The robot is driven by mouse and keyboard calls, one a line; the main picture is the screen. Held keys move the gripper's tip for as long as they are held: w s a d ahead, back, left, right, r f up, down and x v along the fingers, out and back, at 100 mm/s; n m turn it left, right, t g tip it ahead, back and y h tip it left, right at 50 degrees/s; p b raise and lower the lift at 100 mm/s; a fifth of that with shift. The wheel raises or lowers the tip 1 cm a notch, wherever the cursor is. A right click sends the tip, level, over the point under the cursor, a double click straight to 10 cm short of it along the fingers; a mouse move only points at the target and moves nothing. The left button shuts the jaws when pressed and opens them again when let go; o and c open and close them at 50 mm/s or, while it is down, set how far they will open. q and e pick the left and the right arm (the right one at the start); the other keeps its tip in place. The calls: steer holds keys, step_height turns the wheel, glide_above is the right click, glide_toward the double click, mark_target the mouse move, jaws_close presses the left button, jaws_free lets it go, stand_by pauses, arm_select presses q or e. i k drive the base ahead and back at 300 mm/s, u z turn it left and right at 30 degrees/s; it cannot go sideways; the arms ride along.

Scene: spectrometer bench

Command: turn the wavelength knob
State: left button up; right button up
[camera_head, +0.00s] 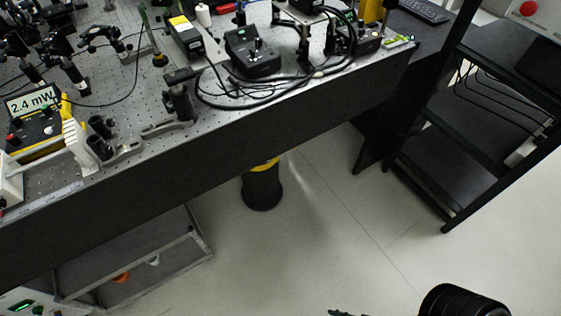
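I cannot single out the wavelength knob with certainty. A black control box (253,52) with a small raised control on top sits on the optical bench (215,105). At the left, a yellow and black power meter (36,132) reads "2.4 mW" and has small coloured knobs or buttons. A small dark piece (345,312) at the bottom edge looks like a tip of my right gripper, mostly cut off by the frame. It is over the floor, well apart from the bench. My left gripper is not in view.
Black cables (235,104) loop along the bench near its front edge. Posts and mounts crowd the left. A black shelf rack (455,150) stands at the right, and a grey cart (130,262) is below the bench. The floor (300,240) in front is clear.

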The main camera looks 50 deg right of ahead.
mark_target(47, 110)
steer(key=z, duration=0.5)
steer(key=k, duration=0.6)
steer(key=z, duration=1.05)
steer(key=i, duration=1.15)
steer(key=u, duration=0.55)
